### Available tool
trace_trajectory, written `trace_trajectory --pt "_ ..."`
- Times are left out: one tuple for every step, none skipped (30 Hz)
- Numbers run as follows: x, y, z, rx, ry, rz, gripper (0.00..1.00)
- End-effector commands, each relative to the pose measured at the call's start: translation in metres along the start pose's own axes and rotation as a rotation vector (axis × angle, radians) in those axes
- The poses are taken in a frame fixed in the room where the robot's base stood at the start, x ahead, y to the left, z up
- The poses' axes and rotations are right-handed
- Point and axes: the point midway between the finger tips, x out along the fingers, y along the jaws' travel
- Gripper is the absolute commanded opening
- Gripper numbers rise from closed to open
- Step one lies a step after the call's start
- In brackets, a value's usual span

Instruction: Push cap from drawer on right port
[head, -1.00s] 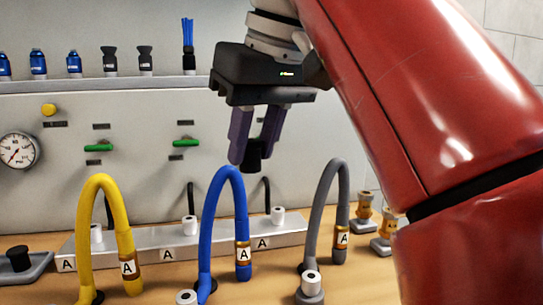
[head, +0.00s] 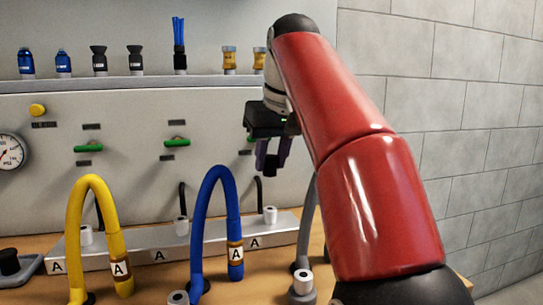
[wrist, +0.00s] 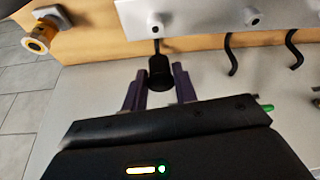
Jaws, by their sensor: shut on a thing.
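My gripper (head: 272,163) is shut on a black cap (wrist: 160,72), which hangs between the two purple fingers. In the head view my red arm partly covers the gripper, and the cap shows only as a dark shape. The right port (head: 270,215) is a pale round fitting on the metal manifold (head: 205,240), below the gripper. A port on the manifold also shows in the wrist view (wrist: 156,24), beyond the cap and apart from it. A grey tray (head: 29,269) with a black knob-like piece (head: 9,262) stands at the far left.
Yellow (head: 76,215), blue (head: 203,205) and grey (head: 307,222) hoses arch in front of the manifold; my arm hides part of the grey one. Black hooked tubes (wrist: 231,55) stand along the panel. A shelf above holds bottles and brushes. A brass fitting (wrist: 40,38) lies near the bench edge.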

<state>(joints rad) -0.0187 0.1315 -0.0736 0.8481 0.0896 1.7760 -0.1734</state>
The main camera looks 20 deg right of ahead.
Motion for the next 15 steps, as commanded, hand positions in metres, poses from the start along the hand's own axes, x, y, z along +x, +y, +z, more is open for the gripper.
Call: trace_trajectory --pt "0.0 0.0 0.0 0.0 0.0 0.0 0.05" --pt "0.0 0.0 0.0 0.0 0.0 0.0 0.05" --pt "0.001 0.0 0.001 0.0 0.0 0.0 0.05" --pt "0.002 0.0 0.001 0.0 -0.001 -0.001 0.05" --pt "0.003 0.0 0.002 0.0 -0.001 -0.001 0.05" --pt "0.004 0.0 0.002 0.0 -0.001 -0.001 0.05" --pt "0.006 0.0 0.003 0.0 0.0 -0.001 0.05" --pt "0.008 0.0 0.004 0.0 -0.001 -0.001 0.05" --pt "0.011 0.0 0.005 0.0 -0.001 -0.001 0.05" --pt "0.013 0.0 0.006 0.0 -0.001 -0.002 0.05" --pt "0.016 0.0 0.007 0.0 -0.002 -0.002 0.05" --pt "0.019 -0.001 0.009 0.0 -0.001 -0.002 0.05" --pt "0.022 -0.001 0.011 0.0 -0.002 -0.002 0.05" --pt "0.025 -0.001 0.012 0.0 -0.002 -0.002 0.05" --pt "0.031 -0.001 0.014 0.0 -0.002 -0.001 0.05"
